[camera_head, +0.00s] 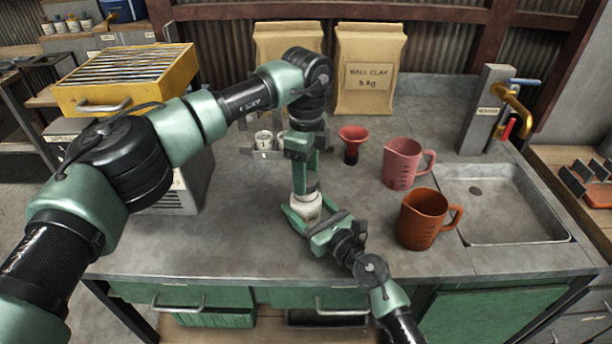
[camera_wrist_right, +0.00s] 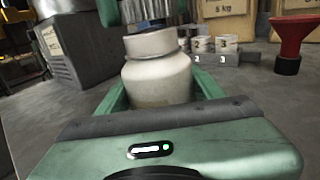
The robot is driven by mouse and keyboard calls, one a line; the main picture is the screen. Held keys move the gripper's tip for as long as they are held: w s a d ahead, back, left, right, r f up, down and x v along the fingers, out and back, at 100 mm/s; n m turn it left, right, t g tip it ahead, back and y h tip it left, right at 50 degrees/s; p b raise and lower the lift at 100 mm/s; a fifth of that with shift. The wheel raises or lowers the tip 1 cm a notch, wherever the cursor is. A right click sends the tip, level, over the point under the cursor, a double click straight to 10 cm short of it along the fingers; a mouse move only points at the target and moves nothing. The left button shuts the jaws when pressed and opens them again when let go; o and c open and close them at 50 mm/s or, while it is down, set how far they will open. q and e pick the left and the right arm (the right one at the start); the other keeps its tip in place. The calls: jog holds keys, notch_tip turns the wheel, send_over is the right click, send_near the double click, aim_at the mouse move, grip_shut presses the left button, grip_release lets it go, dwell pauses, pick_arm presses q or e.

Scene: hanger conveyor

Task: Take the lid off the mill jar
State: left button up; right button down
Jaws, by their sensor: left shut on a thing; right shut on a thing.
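The cream mill jar (camera_head: 307,209) stands upright on the grey worktop near its front middle, and it also shows in the right wrist view (camera_wrist_right: 158,82). My right gripper (camera_head: 312,214) is shut around the jar's body from the front, one finger on each side. My left gripper (camera_head: 306,180) comes down from above and is shut on the lid. I cannot tell whether the lid touches the jar or is slightly raised.
A red funnel (camera_head: 352,140), a pink jug (camera_head: 402,164) and an orange-brown jug (camera_head: 424,220) stand to the right, before the sink (camera_head: 505,205). Small white pots (camera_head: 264,140) and clay bags (camera_head: 368,72) are behind. A yellow rack (camera_head: 130,78) is at left. The front-left worktop is clear.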

pick_arm(q)
jog(key=shift+r, duration=0.1)
jog(key=shift+r, duration=1.95)
pick_arm(e)
jog(key=shift+c, duration=0.9)
grip_release()
